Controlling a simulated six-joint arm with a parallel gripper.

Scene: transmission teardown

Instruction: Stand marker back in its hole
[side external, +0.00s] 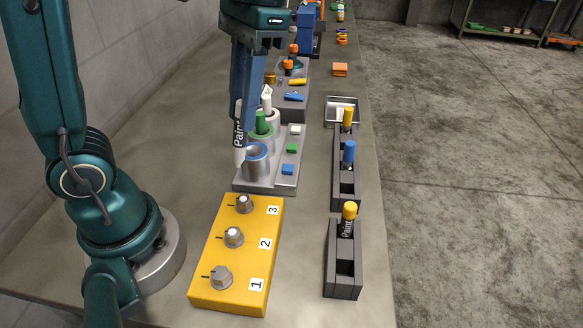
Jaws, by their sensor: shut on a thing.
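My gripper (240,112) is shut on a white marker (239,138) with dark "Paint" lettering. The marker is roughly upright, at the left of the grey cup fixture (240,184); its upper part is hidden by the fingers. Whether its lower end touches anything is unclear. Near it are a blue-rimmed cup (257,168), which looks empty, a green-topped piece (261,121) and a white-topped piece (267,100). At the right, a dark front block (343,282) holds a tilted yellow-capped marker (349,212) and shows an open hole.
A dark block behind (344,203) holds a blue piece (348,153) and a yellow-topped piece (347,117). A yellow box with knobs (225,277) stands in front. A metal tray (341,103) lies behind the blocks. Bare table separates the fixture from the blocks.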

